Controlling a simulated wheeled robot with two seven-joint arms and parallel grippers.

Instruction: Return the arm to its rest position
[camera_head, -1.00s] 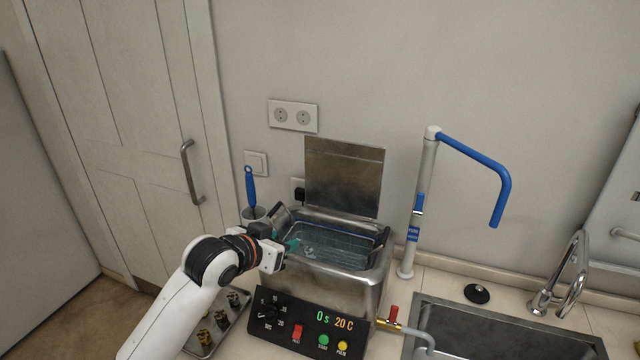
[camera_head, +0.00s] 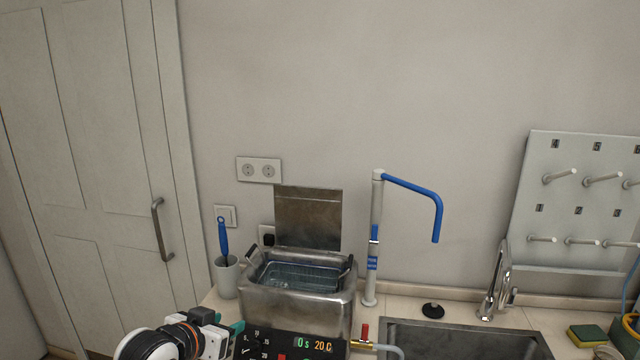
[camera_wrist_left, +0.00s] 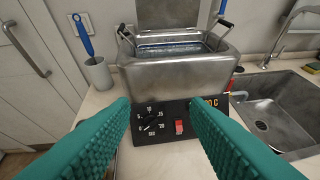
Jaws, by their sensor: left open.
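My left gripper (camera_head: 230,328) is low in the head view, in front of the steel ultrasonic bath (camera_head: 297,305). In the left wrist view its two green ribbed fingers (camera_wrist_left: 160,135) are spread apart with nothing between them. Beyond them are the bath's black control panel (camera_wrist_left: 165,120), with a dial and a red switch, and the bath's steel front. The bath's lid (camera_head: 308,218) stands open, and a wire basket (camera_head: 297,276) sits inside. My right gripper is not in view.
A cup with a blue-handled brush (camera_head: 226,278) stands left of the bath. A white column with a blue spout (camera_head: 372,240), a sink (camera_head: 460,342) and a faucet (camera_head: 497,282) are to the right. A peg board (camera_head: 580,200) and a sponge (camera_head: 588,335) are farther right.

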